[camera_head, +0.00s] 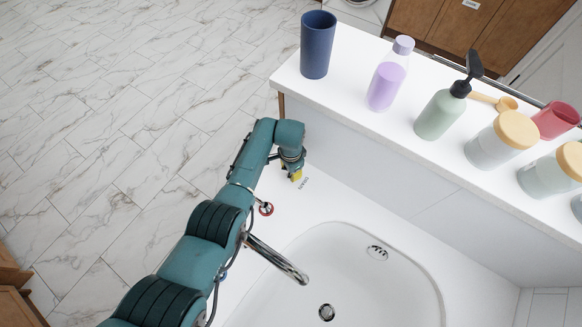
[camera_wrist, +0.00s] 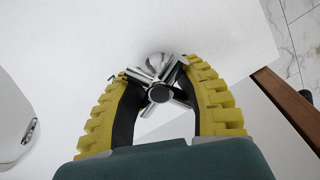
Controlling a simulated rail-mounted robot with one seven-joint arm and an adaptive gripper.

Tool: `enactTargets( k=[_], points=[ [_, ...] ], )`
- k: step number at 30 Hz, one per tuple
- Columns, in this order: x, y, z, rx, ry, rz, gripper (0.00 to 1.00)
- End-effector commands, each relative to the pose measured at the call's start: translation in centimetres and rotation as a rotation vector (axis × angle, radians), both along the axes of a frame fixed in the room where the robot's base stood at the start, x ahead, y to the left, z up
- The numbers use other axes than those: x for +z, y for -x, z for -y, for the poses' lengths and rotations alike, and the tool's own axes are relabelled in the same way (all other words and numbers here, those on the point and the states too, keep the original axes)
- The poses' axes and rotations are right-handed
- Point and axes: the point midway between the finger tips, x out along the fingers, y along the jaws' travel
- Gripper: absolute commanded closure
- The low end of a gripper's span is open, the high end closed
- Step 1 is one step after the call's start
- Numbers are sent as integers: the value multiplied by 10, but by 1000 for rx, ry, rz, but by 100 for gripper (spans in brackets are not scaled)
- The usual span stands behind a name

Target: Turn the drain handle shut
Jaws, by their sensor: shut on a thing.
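The drain handle (camera_wrist: 160,93) is a chrome cross-shaped knob with a dark round centre, seen in the wrist view between my fingers. My gripper (camera_wrist: 156,72) has yellow ribbed fingers with black inner pads, shut on the handle from both sides. In the head view my gripper (camera_head: 296,176) is low at the back corner of the white basin deck, beside the printed label "DRAIN" (camera_head: 304,183). There the handle itself is hidden by my gripper. The drain hole (camera_head: 326,312) shows in the basin floor.
A red-ringed tap handle (camera_head: 266,209) and the chrome spout (camera_head: 278,260) stand close to my arm. The white ledge (camera_head: 350,95) rises behind, holding a blue cup (camera_head: 317,45), a purple bottle (camera_head: 387,82), a green pump bottle (camera_head: 441,112) and jars. The basin (camera_head: 390,290) is empty.

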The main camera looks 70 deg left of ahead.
Motion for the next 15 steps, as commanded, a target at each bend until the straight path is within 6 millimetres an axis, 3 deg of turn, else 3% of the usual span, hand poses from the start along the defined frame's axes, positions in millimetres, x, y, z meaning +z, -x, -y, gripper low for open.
enactTargets(
  k=[1, 15],
  points=[
    [7, -2, -3, -42, -3, 5, 100],
    [8, -3, -4, -473, -7, 5, 98]
  ],
)
